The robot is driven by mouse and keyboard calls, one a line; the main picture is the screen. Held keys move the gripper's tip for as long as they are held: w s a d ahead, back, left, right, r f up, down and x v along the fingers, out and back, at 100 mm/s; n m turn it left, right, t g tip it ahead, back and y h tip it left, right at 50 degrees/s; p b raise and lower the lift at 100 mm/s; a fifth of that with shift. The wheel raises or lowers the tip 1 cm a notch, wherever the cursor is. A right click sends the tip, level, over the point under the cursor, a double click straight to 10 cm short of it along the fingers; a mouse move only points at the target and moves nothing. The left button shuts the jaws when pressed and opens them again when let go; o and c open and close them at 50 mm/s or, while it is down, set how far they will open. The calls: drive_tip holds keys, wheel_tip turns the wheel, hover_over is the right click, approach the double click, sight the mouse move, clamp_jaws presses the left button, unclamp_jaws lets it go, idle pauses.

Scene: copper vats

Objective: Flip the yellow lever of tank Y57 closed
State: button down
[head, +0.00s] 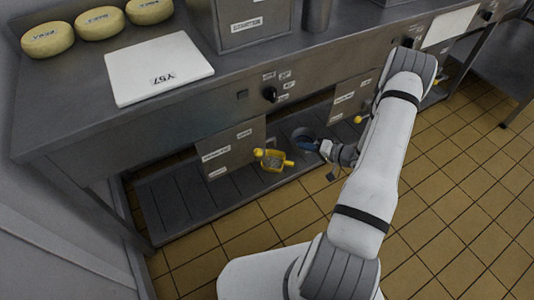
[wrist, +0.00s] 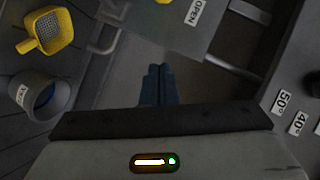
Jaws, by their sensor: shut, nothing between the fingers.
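A yellow lever knob (head: 257,152) shows at the right edge of a labelled panel under the counter, below the white Y57 board (head: 163,80). A yellow knob also shows at the top edge of the wrist view (wrist: 163,2), mostly cut off, beside an OPEN label (wrist: 194,12). The lever's shaft cannot be made out. My gripper (head: 303,145) is under the counter, right of the knob and apart from it. In the wrist view its blue fingers (wrist: 158,84) are together and empty.
A yellow scoop (head: 273,163) stands on the lower shelf (head: 170,205) near the knob. A labelled pot (wrist: 40,98) stands beside it. A black dial (head: 270,94) is on the counter front. Another yellow knob (head: 358,119) is farther right. The tiled floor in front is clear.

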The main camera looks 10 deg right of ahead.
wheel_tip(320, 180, down, 2)
drive_tip(key=s+y, duration=0.1)
drive_tip(key=b, duration=0.5)
approach(261, 157)
drive_tip(key=w+a+r, duration=0.2)
drive_tip(key=w+a, duration=0.1)
drive_tip(key=w, duration=0.2)
drive_tip(key=shift+w+a+f+m, duration=0.2)
drive_tip(key=shift+a+m, duration=0.1)
drive_tip(key=shift+a, duration=0.15)
drive_tip(key=shift+d+p, duration=0.15)
drive_tip(key=shift+p, duration=0.2)
drive_tip(key=shift+s, duration=0.1)
